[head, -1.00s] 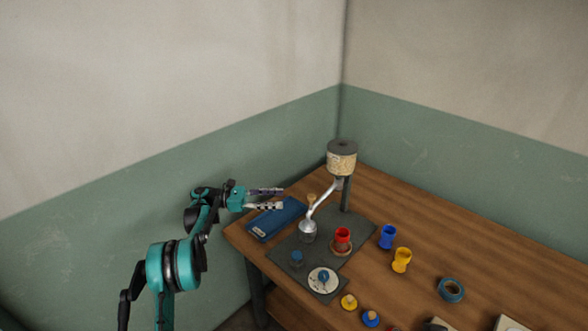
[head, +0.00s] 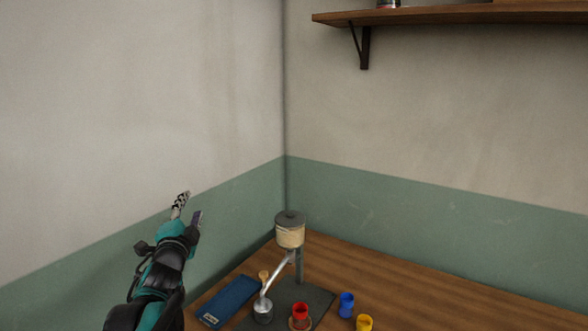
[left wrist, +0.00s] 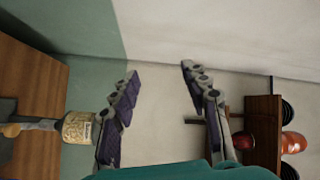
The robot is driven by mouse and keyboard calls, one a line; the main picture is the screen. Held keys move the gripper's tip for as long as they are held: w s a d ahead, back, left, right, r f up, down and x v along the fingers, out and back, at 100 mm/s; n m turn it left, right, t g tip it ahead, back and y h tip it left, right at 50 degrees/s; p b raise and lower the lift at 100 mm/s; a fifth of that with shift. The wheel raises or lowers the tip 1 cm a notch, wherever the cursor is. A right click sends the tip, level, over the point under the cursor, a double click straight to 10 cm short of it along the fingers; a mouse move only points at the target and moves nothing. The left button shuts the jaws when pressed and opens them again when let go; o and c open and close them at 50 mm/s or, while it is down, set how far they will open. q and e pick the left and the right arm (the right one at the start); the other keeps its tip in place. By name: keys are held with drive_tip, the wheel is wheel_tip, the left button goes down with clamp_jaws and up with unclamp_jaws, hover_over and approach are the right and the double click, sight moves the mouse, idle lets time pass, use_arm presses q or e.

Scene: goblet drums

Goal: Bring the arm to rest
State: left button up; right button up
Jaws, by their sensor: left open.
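My left gripper (head: 188,205) is raised in front of the wall, left of the table, with its fingers pointing up. Its two fingers stand apart in the left wrist view (left wrist: 160,85), with nothing between them. The gripper is clear of the table and of everything on it. My right gripper does not show in any view.
The wooden table (head: 430,285) holds a dark stand with a canister (head: 290,235), a blue case (head: 228,300), and red (head: 300,311), blue (head: 346,304) and yellow (head: 364,323) goblet drums. A wooden shelf (head: 450,17) hangs on the right wall.

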use_arm(q)
drive_tip(key=s+d+f+n+g, duration=0.3)
drive_tip(key=s+f+n+g, duration=0.1)
drive_tip(key=s+f, duration=0.5)
drive_tip(key=s+d+f+n+g+h, duration=0.1)
drive_tip(key=s+f+n+g, duration=0.3)
drive_tip(key=s+f, duration=0.5)
drive_tip(key=s+d+f+n+g+h, duration=0.1)
drive_tip(key=s+d+f+n+g, duration=0.2)
drive_tip(key=s+f, duration=0.7)
drive_tip(key=s+d+n, duration=0.1)
drive_tip(key=s, duration=0.4)
drive_tip(key=shift+d+n+g, duration=0.35)
drive_tip(key=shift+n+g, duration=0.05)
